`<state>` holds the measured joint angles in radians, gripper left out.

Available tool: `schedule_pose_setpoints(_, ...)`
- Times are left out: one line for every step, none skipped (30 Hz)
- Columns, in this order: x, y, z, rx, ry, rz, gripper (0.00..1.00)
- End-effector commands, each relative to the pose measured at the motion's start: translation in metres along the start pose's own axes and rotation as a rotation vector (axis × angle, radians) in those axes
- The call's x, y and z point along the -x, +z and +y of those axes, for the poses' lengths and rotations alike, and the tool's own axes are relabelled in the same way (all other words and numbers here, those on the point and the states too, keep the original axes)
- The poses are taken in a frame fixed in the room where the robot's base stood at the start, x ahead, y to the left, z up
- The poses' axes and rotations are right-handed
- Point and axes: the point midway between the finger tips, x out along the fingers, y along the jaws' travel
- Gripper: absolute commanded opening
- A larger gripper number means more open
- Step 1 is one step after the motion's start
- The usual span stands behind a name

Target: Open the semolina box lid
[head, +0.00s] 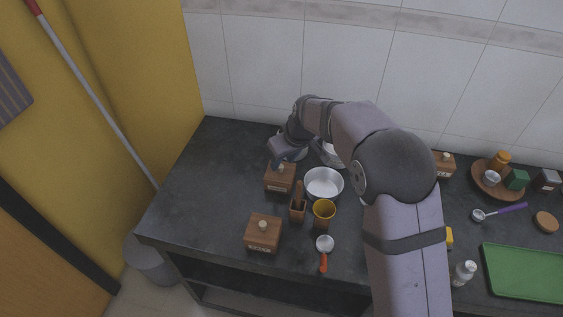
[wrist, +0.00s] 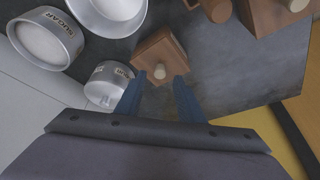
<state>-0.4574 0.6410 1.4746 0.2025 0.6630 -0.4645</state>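A wooden box (head: 279,184) with a pale knob on its lid stands at the back left of the counter; its lid looks closed. A like wooden box (head: 263,238) stands nearer the front edge. Their labels are too small to read, so I cannot tell which is semolina. My gripper (head: 281,160) is over the back box, fingers pointing down.
In the wrist view, a steel sugar canister (wrist: 45,42) and a smaller canister (wrist: 108,84) are left of the box. The counter's left end is clear.

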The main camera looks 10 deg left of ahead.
Motion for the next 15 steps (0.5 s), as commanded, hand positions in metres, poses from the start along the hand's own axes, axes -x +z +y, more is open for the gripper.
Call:
schedule_pose_setpoints(-0.006, 0.000, 0.000, 0.000, -0.001, -0.002, 0.35)
schedule_pose_setpoints(-0.010, 0.001, 0.000, 0.000, -0.001, -0.003, 0.35)
schedule_pose_setpoints(-0.014, 0.000, 0.000, 0.000, -0.001, -0.002, 0.35)
schedule_pose_setpoints(-0.017, 0.000, 0.000, 0.000, 0.000, -0.002, 0.35)
schedule_pose_setpoints(-0.020, 0.000, 0.000, 0.000, 0.000, -0.001, 0.35)
schedule_pose_setpoints(-0.022, 0.000, 0.000, 0.001, 0.000, 0.000, 0.35)
schedule_pose_setpoints(-0.025, 0.000, 0.000, 0.001, 0.000, 0.000, 0.35)
schedule_pose_setpoints(-0.026, 0.000, 0.000, 0.001, 0.000, -0.001, 0.35)
schedule_pose_setpoints(-0.029, 0.000, 0.000, 0.001, 0.000, -0.001, 0.35)
schedule_pose_setpoints(-0.029, 0.000, 0.000, 0.001, 0.000, 0.000, 0.35)
schedule_pose_setpoints(-0.030, 0.000, 0.000, 0.001, 0.001, 0.000, 0.35)
schedule_pose_setpoints(-0.031, 0.000, 0.000, 0.001, 0.001, 0.001, 0.35)
schedule_pose_setpoints(-0.031, 0.000, 0.000, 0.001, 0.001, 0.001, 0.35)
schedule_pose_setpoints(-0.031, 0.000, 0.000, 0.001, 0.001, 0.001, 0.35)
schedule_pose_setpoints(-0.032, 0.000, 0.000, 0.001, 0.001, 0.001, 0.35)
